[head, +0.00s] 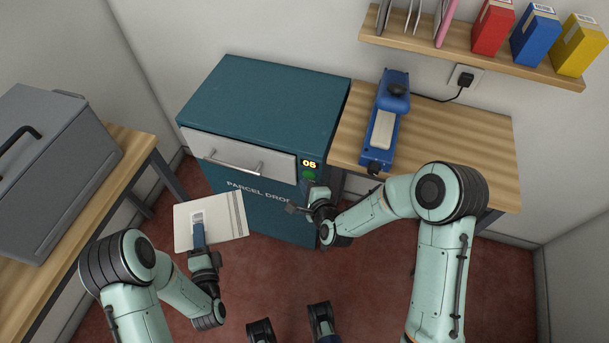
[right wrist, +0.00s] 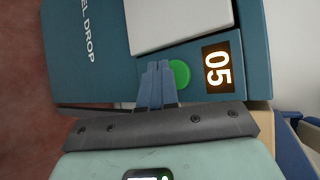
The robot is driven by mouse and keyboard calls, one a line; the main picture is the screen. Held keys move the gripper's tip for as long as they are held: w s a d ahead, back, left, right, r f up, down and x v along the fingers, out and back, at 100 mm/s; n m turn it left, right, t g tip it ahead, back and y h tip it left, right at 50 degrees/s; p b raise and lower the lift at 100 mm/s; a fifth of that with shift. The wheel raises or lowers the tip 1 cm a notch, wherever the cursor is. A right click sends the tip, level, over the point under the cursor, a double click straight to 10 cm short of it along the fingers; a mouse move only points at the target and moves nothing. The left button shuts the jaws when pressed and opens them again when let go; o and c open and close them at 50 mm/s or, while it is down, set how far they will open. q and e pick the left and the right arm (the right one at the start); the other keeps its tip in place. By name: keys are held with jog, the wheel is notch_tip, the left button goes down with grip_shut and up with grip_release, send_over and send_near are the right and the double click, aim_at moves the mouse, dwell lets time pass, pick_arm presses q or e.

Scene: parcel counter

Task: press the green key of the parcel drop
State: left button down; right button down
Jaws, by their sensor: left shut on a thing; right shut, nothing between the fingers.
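The parcel drop (head: 265,105) is a teal cabinet with a pale front flap and a metal handle. Its round green key (head: 309,175) sits below a lit display (head: 309,163) reading 05; the key (right wrist: 180,73) also shows in the right wrist view. My right gripper (head: 311,186) is shut and empty, close in front of the key. In the right wrist view its fingertips (right wrist: 158,68) overlap the key's edge; I cannot tell whether they touch it. My left gripper (head: 198,225) is shut on a flat white parcel (head: 227,217) with a label, held before the cabinet.
A wooden table (head: 455,130) to the right carries a blue device (head: 383,125). A shelf (head: 470,45) with coloured boxes hangs above it. A grey case (head: 55,165) stands on a wooden table at the left. Red floor lies open in front of the cabinet.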

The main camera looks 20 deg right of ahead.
aim_at(196, 221)
pick_arm(q)
jog(key=shift+f+b, duration=0.5)
jog(key=shift+f, duration=0.1)
pick_arm(e)
jog(key=shift+s+a, duration=0.55)
jog(key=shift+s, duration=0.25)
jog(key=shift+s+a, duration=0.55)
jog(key=shift+s, duration=0.25)
jog(key=shift+s+a, duration=0.55)
jog(key=shift+s, duration=0.25)
